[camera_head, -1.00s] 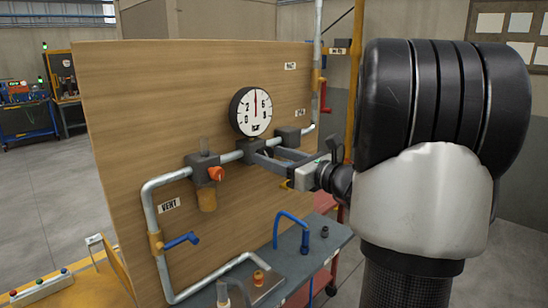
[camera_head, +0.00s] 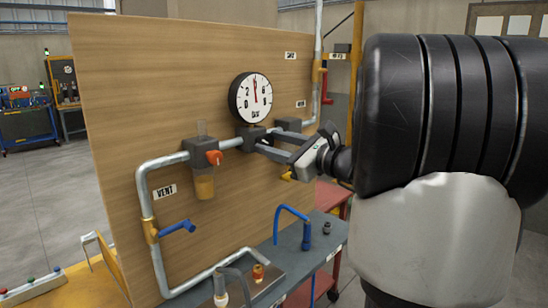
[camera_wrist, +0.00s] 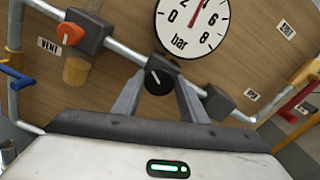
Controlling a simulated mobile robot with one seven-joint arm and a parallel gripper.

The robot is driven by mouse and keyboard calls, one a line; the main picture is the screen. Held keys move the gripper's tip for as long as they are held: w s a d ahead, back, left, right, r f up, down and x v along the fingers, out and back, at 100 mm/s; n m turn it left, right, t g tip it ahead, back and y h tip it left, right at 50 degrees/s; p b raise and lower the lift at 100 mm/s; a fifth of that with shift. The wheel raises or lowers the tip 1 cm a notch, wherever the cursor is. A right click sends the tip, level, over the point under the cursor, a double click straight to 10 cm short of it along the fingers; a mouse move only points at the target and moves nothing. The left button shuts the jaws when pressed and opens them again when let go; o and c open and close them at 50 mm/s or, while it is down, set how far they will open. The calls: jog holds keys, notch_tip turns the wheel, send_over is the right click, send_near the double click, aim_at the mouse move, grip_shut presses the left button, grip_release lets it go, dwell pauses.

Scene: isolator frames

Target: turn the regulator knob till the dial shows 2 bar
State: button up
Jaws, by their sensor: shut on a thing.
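The black regulator knob (camera_wrist: 158,81), with a white mark on its face, sits between my two fingers in the wrist view. My gripper (camera_wrist: 159,85) is shut on it. In the head view my gripper (camera_head: 267,141) reaches the regulator from the right, and the fingers hide the knob. The round pressure dial (camera_head: 250,98) stands just above the regulator body (camera_head: 252,137). Its red needle points nearly straight up, between 2 and 6, at about 4 bar. The dial (camera_wrist: 192,24) is cut off at the top of the wrist view.
A filter block with an orange knob (camera_head: 213,158) is left of the regulator. A grey block (camera_head: 287,124) on the pipe is close to my fingers. A blue vent handle (camera_head: 177,227) sticks out lower left. A blue hose (camera_head: 290,209) rises from the bench below.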

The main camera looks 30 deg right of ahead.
jog(key=shift+f+n+b, duration=0.2)
jog(key=shift+n+b, duration=0.7)
jog(key=shift+b, duration=0.25)
jog(key=shift+c, duration=0.2)
jog(key=shift+a+r+n+b, duration=0.1)
jog(key=shift+r+n+b, duration=0.05)
jog(key=shift+n+b, duration=0.2)
jog(key=o, duration=1)
jog(key=shift+r, duration=0.1)
jog(key=shift+o, duration=0.2)
jog(key=shift+s, duration=0.15)
jog(key=p+v, duration=0.1)
jog(key=v, duration=1.6)
